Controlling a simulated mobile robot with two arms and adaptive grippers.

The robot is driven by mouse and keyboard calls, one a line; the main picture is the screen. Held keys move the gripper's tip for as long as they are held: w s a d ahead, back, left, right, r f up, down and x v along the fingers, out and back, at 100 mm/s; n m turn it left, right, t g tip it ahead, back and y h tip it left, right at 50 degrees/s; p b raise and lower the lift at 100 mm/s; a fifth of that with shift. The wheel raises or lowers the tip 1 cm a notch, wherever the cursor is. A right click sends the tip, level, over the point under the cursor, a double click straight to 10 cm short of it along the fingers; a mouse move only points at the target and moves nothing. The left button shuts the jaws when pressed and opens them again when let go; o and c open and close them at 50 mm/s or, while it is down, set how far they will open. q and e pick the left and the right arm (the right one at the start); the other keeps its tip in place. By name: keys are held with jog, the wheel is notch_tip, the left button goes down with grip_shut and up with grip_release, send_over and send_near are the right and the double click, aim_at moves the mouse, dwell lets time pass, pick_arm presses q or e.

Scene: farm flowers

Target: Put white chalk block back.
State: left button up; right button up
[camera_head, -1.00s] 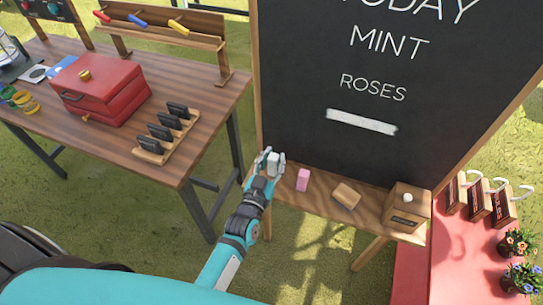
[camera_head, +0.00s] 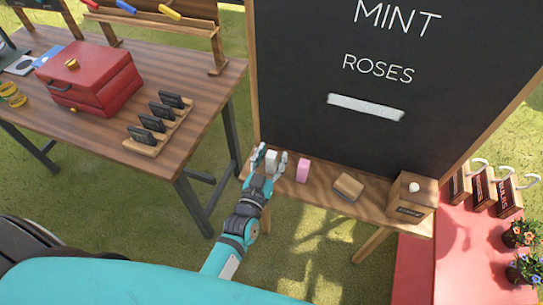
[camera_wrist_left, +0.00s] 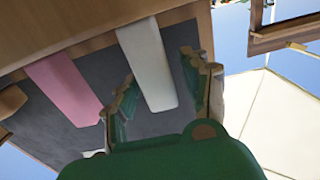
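The white chalk block (camera_head: 271,161) stands upright at the left end of the chalkboard's wooden ledge (camera_head: 318,190), left of the pink chalk block (camera_head: 303,170). My left gripper (camera_head: 269,159) has its fingers spread on both sides of the white block. In the left wrist view the white block (camera_wrist_left: 148,65) meets the ledge (camera_wrist_left: 70,20) beside the pink block (camera_wrist_left: 62,88). My left gripper's fingers (camera_wrist_left: 162,95) are apart, with a gap showing between the right finger and the block. My right gripper is not in view.
A wooden eraser (camera_head: 348,187) and a wooden box with a white knob (camera_head: 411,196) stand further right on the ledge. The chalkboard (camera_head: 370,70) rises behind. A table (camera_head: 185,145) with a red toolbox (camera_head: 88,80) is at left. A red surface (camera_head: 455,250) with flowers is at right.

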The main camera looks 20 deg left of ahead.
pick_arm(q)
jog(key=shift+r, duration=0.2)
jog(key=s+b, duration=0.1)
jog(key=s, duration=1.1)
jog(key=s+f+m+g+h, duration=0.1)
jog(key=s+f+g, duration=0.2)
jog(key=f, duration=0.7)
jog(key=s+d+f+g, duration=0.1)
jog(key=s+f+g, duration=0.25)
jog(key=f, duration=0.65)
jog(key=s+f+m+g+h, duration=0.15)
jog(key=s+f, duration=0.25)
jog(key=f, duration=0.7)
jog(key=s+a+f+g+y, duration=0.1)
jog(key=s+a+f+g, duration=0.3)
jog(key=s+f, duration=0.3)
jog(key=s+a+f+g+y, duration=0.2)
jog(key=s+a+f+g, duration=0.3)
jog(key=s, duration=0.9)
notch_tip(320, 180, down, 3)
jog(key=shift+a+r, duration=0.1)
jog(key=shift+a, duration=0.2)
